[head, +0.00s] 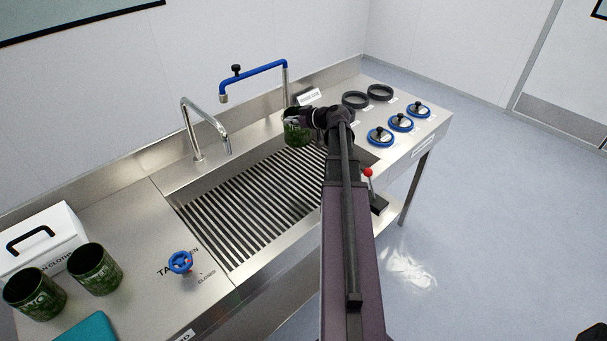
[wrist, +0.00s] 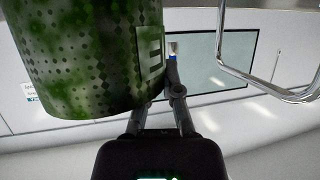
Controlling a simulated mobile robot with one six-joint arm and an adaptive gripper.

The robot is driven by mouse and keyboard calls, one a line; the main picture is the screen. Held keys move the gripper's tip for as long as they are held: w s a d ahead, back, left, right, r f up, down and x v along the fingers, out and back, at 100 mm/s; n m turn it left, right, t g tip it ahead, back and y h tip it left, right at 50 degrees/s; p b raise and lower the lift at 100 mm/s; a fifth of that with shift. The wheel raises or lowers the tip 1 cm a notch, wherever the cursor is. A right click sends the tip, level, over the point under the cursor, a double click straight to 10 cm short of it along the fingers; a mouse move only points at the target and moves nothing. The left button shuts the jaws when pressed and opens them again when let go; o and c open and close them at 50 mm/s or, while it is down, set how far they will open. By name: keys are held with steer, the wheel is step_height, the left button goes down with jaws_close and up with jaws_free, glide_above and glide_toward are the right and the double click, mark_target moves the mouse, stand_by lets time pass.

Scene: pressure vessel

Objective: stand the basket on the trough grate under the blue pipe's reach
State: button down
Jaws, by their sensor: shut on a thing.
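My gripper (head: 308,117) is shut on a dark green mottled basket (head: 297,132) at the back right of the trough. In the wrist view the basket (wrist: 80,50) fills the upper left, and the fingers (wrist: 172,92) close on a tab at its side. The trough grate (head: 250,205) is a set of dark slats and is bare. The blue pipe (head: 258,75) reaches left from its steel post, with its spout (head: 223,98) over the back of the trough. The basket is right of that spout. My arm partly covers it, and I cannot tell whether it touches the grate.
A plain steel tap (head: 205,125) stands left of the blue pipe. Two similar green baskets (head: 95,268) (head: 34,293), a white box (head: 42,238) and a blue valve wheel (head: 180,262) are on the left counter. Black rings (head: 355,99) and blue-rimmed lids (head: 400,122) lie on the right.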

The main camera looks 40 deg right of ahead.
mark_target(298, 139)
steer(key=shift+d, duration=0.1)
stand_by(0.3)
steer(key=shift+w+f+b, duration=0.1)
steer(key=shift+f+b, duration=0.2)
steer(key=shift+f, duration=0.05)
steer(key=f+b, duration=0.2)
steer(key=f+m+h+b, duration=0.1)
steer(key=f+b, duration=0.1)
steer(key=f+m+h+b, duration=0.1)
steer(key=f+b, duration=0.1)
steer(key=shift+w+d+t, duration=0.1)
steer(key=shift+d+t, duration=0.2)
steer(key=shift+d+f+m+h+b, duration=0.35)
steer(key=shift+f+h+b, duration=0.25)
steer(key=shift+f+b, duration=0.2)
steer(key=shift+a, duration=0.1)
step_height(298, 139, down, 6)
steer(key=b, duration=0.6)
steer(key=shift+f, duration=0.15)
